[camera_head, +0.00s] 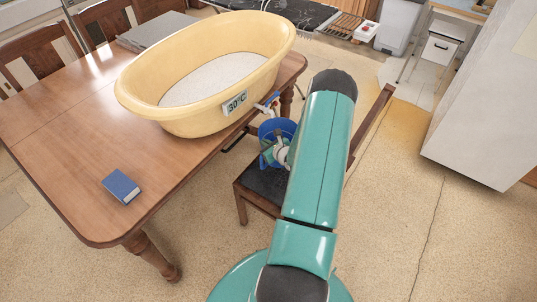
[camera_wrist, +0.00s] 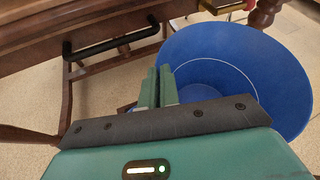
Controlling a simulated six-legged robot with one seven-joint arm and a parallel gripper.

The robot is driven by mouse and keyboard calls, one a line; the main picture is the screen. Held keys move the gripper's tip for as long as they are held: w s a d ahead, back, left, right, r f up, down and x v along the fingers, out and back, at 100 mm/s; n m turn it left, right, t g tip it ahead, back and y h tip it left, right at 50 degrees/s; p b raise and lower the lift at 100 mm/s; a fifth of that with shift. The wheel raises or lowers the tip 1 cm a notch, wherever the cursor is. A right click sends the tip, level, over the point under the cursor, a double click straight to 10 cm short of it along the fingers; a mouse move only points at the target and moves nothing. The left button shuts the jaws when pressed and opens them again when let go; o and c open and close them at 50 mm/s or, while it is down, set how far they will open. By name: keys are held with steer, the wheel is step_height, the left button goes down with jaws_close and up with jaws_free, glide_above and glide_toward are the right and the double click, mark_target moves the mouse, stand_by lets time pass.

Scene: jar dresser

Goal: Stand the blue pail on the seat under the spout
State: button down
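The blue pail (camera_head: 270,135) is beside the table edge, over the rear of the dark chair seat (camera_head: 262,184). I cannot tell whether its base touches the seat. The spout (camera_head: 267,105) sticks out from the yellow tub just above the pail; it also shows at the top of the wrist view (camera_wrist: 222,6). My gripper (camera_head: 282,153) is at the pail's near side. In the wrist view my fingers (camera_wrist: 158,85) are close together at the left edge of the pail (camera_wrist: 268,70), seemingly shut on its rim. The pail's inside looks empty.
The yellow tub (camera_head: 145,98) with a 30°C label stands on the wooden table (camera_head: 60,140). A blue book (camera_head: 121,186) lies on the table. The chair's backrest (camera_head: 370,122) rises right of my arm. A white cabinet (camera_head: 490,110) stands at the right. Floor between is clear.

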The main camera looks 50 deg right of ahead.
steer(key=shift+s+f, duration=0.1)
steer(key=shift+f, duration=0.3)
steer(key=shift+a+f, duration=0.15)
steer(key=shift+f, duration=0.9)
steer(key=shift+a+f, duration=0.1)
steer(key=shift+f, duration=1.05)
steer(key=c, duration=1.6)
jaws_free()
steer(key=shift+c, duration=0.2)
